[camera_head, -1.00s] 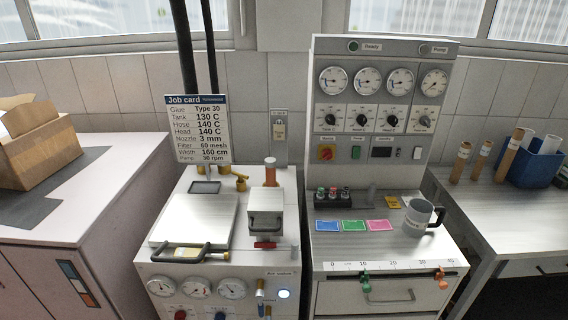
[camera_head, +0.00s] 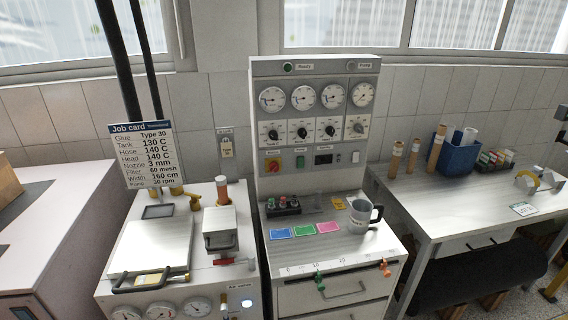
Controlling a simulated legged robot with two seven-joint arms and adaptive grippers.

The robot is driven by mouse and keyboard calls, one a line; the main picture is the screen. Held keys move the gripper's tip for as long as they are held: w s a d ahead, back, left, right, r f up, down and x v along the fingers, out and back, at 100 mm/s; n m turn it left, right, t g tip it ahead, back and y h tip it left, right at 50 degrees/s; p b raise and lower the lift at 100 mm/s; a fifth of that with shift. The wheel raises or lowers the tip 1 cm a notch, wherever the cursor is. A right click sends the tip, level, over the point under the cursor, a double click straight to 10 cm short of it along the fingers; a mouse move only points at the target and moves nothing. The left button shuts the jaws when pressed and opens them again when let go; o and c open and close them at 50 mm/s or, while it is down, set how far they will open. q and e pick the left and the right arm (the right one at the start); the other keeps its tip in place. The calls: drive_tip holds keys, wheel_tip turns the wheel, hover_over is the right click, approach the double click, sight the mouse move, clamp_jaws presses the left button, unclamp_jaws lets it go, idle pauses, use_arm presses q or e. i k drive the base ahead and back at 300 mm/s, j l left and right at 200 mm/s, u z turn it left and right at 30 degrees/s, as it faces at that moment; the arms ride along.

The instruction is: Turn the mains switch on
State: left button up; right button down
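Neither of my grippers is in view.
Below the panel, the cabinet top holds blue, green and pink cards (camera_head: 304,230) and a grey mug (camera_head: 362,216). A glue machine (camera_head: 150,250) with a job card (camera_head: 143,154) stands left. A bench (camera_head: 430,205) with rolls and a blue bin (camera_head: 461,155) stands right.

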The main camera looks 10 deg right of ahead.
sight(275, 167)
drive_tip(key=i+l, duration=0.1)
drive_tip(key=l, duration=0.3)
drive_tip(key=i+l, duration=0.1)
drive_tip(key=l, duration=0.35)
drive_tip(key=i+l, duration=0.1)
drive_tip(key=l, duration=0.3)
